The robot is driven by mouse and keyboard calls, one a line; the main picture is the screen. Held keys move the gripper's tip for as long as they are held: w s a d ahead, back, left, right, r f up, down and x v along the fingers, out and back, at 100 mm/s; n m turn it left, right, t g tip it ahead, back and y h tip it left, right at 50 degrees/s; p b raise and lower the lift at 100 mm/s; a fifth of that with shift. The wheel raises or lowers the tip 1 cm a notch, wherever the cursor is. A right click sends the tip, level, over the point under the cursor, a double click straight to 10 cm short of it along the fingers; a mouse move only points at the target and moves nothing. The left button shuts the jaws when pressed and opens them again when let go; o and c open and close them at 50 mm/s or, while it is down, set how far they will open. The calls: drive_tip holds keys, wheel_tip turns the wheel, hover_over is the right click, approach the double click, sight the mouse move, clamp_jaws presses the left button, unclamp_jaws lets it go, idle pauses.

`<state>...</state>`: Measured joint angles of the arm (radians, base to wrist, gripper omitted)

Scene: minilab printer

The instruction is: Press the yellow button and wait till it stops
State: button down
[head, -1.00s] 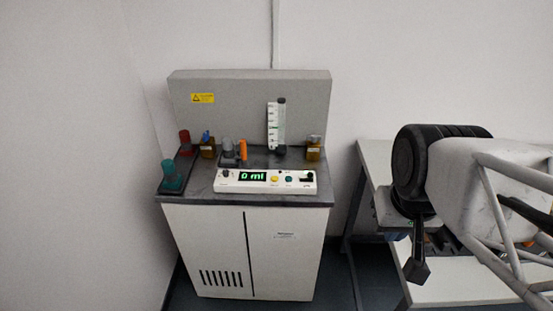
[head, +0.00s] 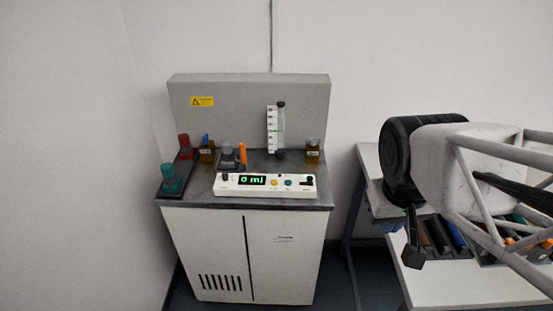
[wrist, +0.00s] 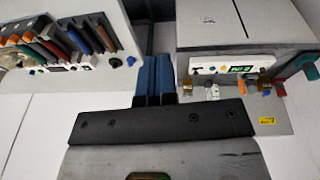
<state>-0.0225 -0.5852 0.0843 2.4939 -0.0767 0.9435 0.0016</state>
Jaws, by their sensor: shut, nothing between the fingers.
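The yellow button (head: 274,182) is small and round. It sits on the white control panel (head: 262,192) at the front of the machine's dark top, just right of a green display (head: 252,180) reading 0 ml. My gripper (head: 412,256) hangs to the right of the machine, over the side of the neighbouring table, well apart from the button. In the wrist view my gripper's blue fingers (wrist: 155,78) are together and empty. The panel (wrist: 207,69) also shows there, right of the fingers; the button is too small to make out clearly there.
On the machine top stand a red-capped bottle (head: 185,146), a teal-capped bottle (head: 170,178), an orange item (head: 243,154) and a scaled column (head: 273,130). The table (head: 470,288) at right holds a rack of coloured items (head: 450,236). A gap separates table and machine.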

drive_tip(key=w+a+n+h, duration=0.2)
drive_tip(key=w+n, duration=0.2)
drive_tip(key=w, duration=0.6)
drive_tip(key=n+t+h, duration=0.3)
drive_tip(key=n+h, duration=0.2)
drive_tip(key=n, duration=0.7)
hover_over(274, 183)
wheel_tip(274, 183, down, 12)
drive_tip(key=shift+f, duration=0.25)
drive_tip(key=shift+w+f, duration=0.1)
drive_tip(key=shift+f, duration=0.1)
drive_tip(key=shift+f, duration=4.15)
